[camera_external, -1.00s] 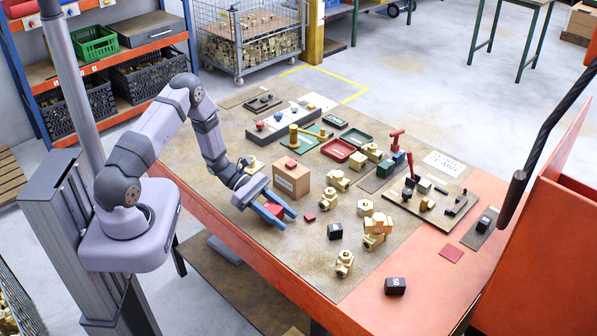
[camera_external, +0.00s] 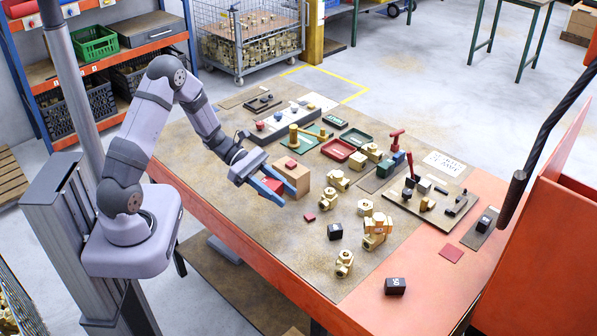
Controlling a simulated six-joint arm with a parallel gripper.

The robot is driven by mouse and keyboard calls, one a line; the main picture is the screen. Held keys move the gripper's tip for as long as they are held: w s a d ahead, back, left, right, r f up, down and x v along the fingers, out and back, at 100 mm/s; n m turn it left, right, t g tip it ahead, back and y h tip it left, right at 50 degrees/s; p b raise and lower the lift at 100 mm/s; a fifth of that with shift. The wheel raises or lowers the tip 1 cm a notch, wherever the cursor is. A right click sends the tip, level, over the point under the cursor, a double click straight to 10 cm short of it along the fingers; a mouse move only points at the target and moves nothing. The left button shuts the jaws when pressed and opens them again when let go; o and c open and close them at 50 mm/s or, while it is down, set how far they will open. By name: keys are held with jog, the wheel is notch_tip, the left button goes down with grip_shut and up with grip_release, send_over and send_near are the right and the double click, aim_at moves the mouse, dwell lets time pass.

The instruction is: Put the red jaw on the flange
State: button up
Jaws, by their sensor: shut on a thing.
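My gripper (camera_external: 272,189) is shut on a red block, the red jaw (camera_external: 275,184), which shows between its blue fingers. It holds the jaw above the near left part of the bench, in front of the cardboard box (camera_external: 296,177). The fingers partly cover the jaw. I cannot tell for sure which part is the flange; brass fittings stand to the right, among them a stacked brass piece (camera_external: 376,228) and a valve-like one (camera_external: 344,264).
A small red piece (camera_external: 310,217) lies on the bench below and right of my gripper. Black blocks (camera_external: 335,231) and (camera_external: 395,286) stand farther right. A red tray (camera_external: 338,149) and a green tray (camera_external: 356,138) lie behind. The bench's near left surface is clear.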

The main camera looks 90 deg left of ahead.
jog(key=shift+s+a+f+b, duration=0.15)
jog(key=shift+a+f+b, duration=0.15)
jog(key=shift+a+b, duration=0.1)
jog(key=s+a+r+n+y+b, duration=0.1)
jog(key=s+a+n+y+b, duration=0.1)
jog(key=a, duration=0.7)
jog(key=s+a+r+n+y+b, duration=0.2)
jog(key=a+n+y, duration=0.3)
jog(key=a, duration=0.4)
jog(key=s+a+r+n+t+y+b, duration=0.1)
jog(key=s+a+r+n+y+b, duration=0.1)
jog(key=a, duration=0.8)
jog(key=s+n+y+b, duration=0.1)
jog(key=s+n+y, duration=0.1)
jog(key=y, duration=0.1)
jog(key=shift+y+b, duration=0.3)
jog(key=shift+b, duration=0.05)
jog(key=shift+f+p, duration=0.55)
jog(key=shift+f, duration=4.45)
jog(key=shift+f, duration=0.25)
